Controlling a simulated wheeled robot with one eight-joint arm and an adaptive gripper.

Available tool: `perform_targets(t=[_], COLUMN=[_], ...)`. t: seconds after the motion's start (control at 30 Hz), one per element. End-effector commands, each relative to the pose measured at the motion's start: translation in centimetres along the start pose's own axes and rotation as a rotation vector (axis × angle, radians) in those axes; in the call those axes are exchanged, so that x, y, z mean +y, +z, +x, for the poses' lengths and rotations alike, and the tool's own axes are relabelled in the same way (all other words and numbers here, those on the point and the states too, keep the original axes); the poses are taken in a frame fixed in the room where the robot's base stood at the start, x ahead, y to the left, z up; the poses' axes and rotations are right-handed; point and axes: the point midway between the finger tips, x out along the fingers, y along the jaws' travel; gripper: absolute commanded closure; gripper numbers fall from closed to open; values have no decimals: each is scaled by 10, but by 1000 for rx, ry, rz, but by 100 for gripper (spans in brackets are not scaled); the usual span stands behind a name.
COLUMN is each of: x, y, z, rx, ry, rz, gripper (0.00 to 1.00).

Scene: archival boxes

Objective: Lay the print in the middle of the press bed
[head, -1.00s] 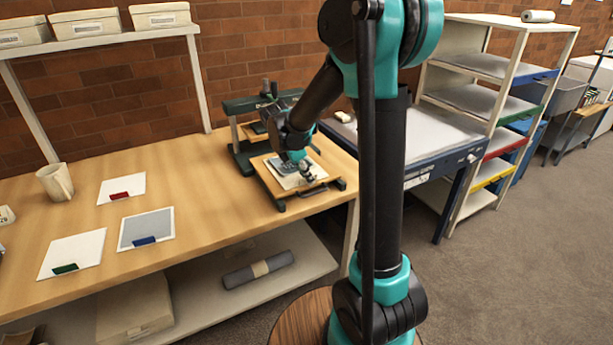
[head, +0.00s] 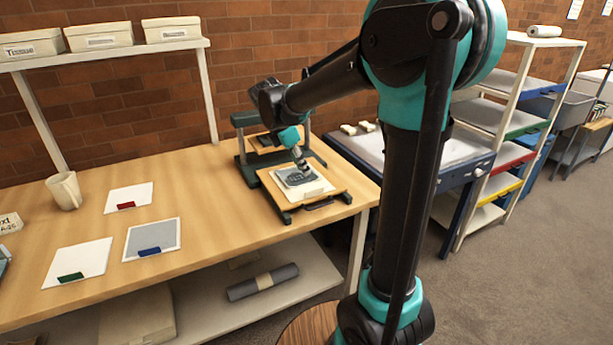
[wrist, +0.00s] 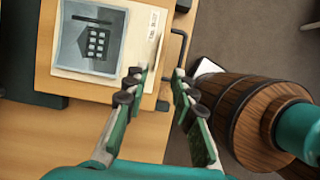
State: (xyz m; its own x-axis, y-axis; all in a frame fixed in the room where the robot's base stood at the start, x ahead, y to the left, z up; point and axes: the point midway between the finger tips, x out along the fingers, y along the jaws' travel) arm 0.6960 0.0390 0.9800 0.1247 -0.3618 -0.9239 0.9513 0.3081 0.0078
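The print (head: 316,190) is a pale sheet with a blue-grey picture panel of a dark house shape. It lies on the wooden press bed (head: 338,191); the wrist view also shows the print (wrist: 147,50) on the bed (wrist: 184,30). A strip with small lettering runs along one side of the sheet. The print's far edge is cut off in the wrist view, so I cannot tell whether it is exactly centred. My gripper (head: 304,170) is over the print's area in the head view. In the wrist view my gripper (wrist: 160,76) is open, with nothing between its fingers.
The green press frame (head: 245,165) stands behind the bed. A metal handle (wrist: 178,52) projects at the bed's edge. Sheets with red, blue and green tabs and a mug (head: 65,191) are on the table at left. A blue-framed table (head: 450,160) stands right of the press.

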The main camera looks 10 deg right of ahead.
Motion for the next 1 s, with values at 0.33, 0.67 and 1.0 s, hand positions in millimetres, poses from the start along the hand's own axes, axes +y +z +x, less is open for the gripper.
perform_targets(t=[0.33,0.67,1.0], x=[-38,-162,-221], y=[4,-18,-45], z=[18,106,142], rx=[67,336,510], ry=[28,36,-26], rz=[295,1333,1904], gripper=[74,74,74])
